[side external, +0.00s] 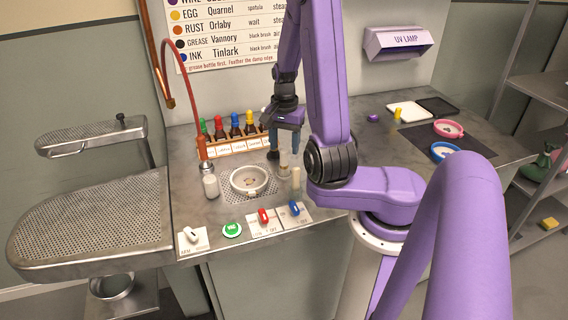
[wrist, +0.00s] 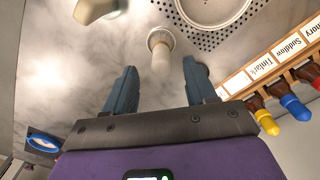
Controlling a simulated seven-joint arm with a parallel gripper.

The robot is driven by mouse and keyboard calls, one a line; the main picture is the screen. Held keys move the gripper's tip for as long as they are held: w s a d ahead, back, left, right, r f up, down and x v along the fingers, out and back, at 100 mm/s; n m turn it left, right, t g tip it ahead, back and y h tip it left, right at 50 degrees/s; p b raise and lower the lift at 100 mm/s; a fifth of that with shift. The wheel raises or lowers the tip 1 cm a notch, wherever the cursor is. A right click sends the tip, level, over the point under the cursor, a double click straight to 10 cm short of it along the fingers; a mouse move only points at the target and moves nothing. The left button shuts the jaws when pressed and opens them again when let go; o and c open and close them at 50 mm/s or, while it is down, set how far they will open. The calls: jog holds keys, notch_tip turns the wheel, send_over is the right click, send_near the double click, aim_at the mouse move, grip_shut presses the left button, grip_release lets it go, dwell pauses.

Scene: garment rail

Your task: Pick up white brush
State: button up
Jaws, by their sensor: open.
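My gripper (side external: 283,148) is open and empty, pointing down over the metal worktop (side external: 340,215). In the wrist view its two blue-grey fingers (wrist: 160,82) are spread apart. A pale, upright, brush-like piece (wrist: 160,50) with a rounded foot shows beyond and between the fingertips, apart from both. It seems to match the pale upright piece (side external: 284,163) below the gripper in the side view. A second cream upright piece (side external: 296,178) stands close by, nearer the front. Bristles are too small to make out, so I cannot tell for certain which piece is the white brush.
A round white dish (side external: 249,181) sits on a perforated patch left of the gripper. A wooden rack (side external: 232,147) of colour-capped bottles stands behind. A white bottle (side external: 211,186) and switches (side external: 264,217) are at the left and front. Bowls (side external: 448,129) lie right.

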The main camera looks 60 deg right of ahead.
aim_at(284, 149)
jog(key=shift+w+f, duration=0.1)
jog(key=shift+f, duration=2.2)
grip_shut()
